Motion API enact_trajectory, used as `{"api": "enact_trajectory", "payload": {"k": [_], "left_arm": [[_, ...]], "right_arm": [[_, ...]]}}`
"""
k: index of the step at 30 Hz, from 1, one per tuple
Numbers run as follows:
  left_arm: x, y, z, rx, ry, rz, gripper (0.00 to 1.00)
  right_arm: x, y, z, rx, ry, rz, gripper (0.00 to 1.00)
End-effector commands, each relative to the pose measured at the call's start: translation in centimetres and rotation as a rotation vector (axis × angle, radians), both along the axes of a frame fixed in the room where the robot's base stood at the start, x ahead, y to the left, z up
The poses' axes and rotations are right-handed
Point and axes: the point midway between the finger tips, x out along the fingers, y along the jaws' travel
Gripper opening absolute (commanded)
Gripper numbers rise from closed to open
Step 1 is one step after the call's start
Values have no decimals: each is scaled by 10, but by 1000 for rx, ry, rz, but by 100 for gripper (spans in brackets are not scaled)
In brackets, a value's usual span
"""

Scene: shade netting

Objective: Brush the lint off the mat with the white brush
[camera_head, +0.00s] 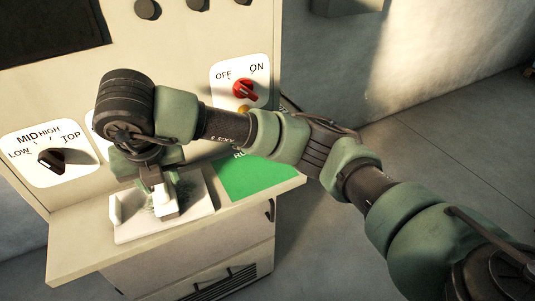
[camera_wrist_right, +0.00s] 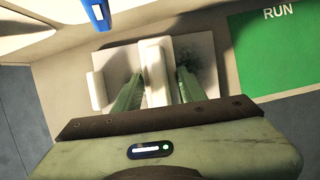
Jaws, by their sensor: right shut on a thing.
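The pale mat (camera_head: 138,230) lies on the ledge of the machine, and it also shows in the right wrist view (camera_wrist_right: 116,62). Dark, speckled lint (camera_wrist_right: 203,58) covers its right part in the wrist view. My right gripper (camera_head: 163,200) is over the mat, pointing down. Its two green fingers (camera_wrist_right: 158,92) are shut on the white brush (camera_wrist_right: 155,65), a pale block between them. The fingers hide part of the mat, and I cannot tell whether the brush touches it. My left gripper is not in view.
A white block (camera_wrist_right: 97,91) stands at the mat's left edge. A green panel marked RUN (camera_head: 255,180) lies to the right. Behind are a red OFF/ON knob (camera_head: 245,90) and a black LOW-MID-HIGH-TOP knob (camera_head: 52,159). A blue part (camera_wrist_right: 97,14) is above the mat in the wrist view.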

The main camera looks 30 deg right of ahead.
Motion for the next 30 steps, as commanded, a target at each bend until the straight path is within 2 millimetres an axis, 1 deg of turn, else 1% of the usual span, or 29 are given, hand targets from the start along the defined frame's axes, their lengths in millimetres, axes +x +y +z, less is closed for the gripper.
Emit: {"api": "enact_trajectory", "payload": {"k": [1, 6, 17, 26, 30], "left_arm": [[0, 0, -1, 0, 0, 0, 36], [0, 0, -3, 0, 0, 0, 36], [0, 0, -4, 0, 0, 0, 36], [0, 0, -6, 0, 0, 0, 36], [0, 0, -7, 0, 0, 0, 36]], "right_arm": [[-1, 6, -3, 3, 5, 4, 0], [0, 18, -2, 2, 6, 5, 0], [1, 30, -1, 1, 6, 5, 0], [3, 50, 1, 2, 4, 4, 0], [4, 51, 2, 2, 3, 2, 0]]}}
